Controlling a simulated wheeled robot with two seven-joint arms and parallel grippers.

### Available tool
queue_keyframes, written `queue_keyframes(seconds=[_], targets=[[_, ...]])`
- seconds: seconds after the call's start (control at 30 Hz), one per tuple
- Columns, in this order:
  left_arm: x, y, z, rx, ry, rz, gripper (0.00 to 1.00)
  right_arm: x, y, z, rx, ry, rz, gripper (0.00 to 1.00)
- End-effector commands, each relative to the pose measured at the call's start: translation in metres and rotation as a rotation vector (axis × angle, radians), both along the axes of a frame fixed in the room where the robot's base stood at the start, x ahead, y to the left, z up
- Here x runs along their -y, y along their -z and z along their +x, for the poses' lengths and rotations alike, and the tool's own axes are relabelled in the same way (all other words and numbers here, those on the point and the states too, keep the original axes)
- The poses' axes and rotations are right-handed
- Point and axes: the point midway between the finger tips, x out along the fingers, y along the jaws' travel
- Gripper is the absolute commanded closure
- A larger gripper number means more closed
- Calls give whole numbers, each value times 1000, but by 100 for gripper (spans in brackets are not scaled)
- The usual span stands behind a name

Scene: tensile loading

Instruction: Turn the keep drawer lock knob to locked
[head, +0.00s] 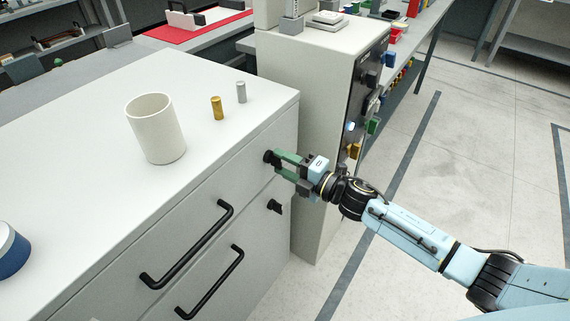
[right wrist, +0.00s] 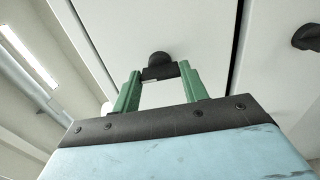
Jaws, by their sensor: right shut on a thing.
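A black lock knob (head: 268,156) sits on the front of the white cabinet, at the right end of the upper drawer. My right gripper (head: 280,162) reaches it from the right, and its green fingers are shut on the knob. The right wrist view shows the knob (right wrist: 160,66) between the two fingertips (right wrist: 160,76). A second black knob (head: 274,205) is on the lower drawer front, free of the gripper; it also shows in the right wrist view (right wrist: 306,37). No label tells which drawer is the keep drawer. My left gripper is not in view.
Black bar handles cross the upper drawer (head: 190,245) and lower drawer (head: 212,284). A white cup (head: 156,130), a brass cylinder (head: 217,108) and a grey cylinder (head: 241,92) stand on the cabinet top. A tall machine (head: 318,95) stands close on the right. Open floor lies beyond.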

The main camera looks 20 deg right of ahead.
Motion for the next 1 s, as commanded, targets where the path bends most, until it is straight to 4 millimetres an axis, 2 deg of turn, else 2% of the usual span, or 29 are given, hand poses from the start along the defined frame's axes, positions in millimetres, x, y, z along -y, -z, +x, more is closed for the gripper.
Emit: queue_keyframes(seconds=[0.37,0.4,0.53,0.87,1.0], targets=[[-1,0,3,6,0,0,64,0,0,0,4,-1,-6,79],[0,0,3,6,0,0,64,0,0,0,4,-1,-6,51],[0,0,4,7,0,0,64,0,0,0,4,-1,-5,35],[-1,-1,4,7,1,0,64,2,0,-2,2,0,-4,35],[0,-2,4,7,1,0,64,11,1,-14,0,0,-4,35]])
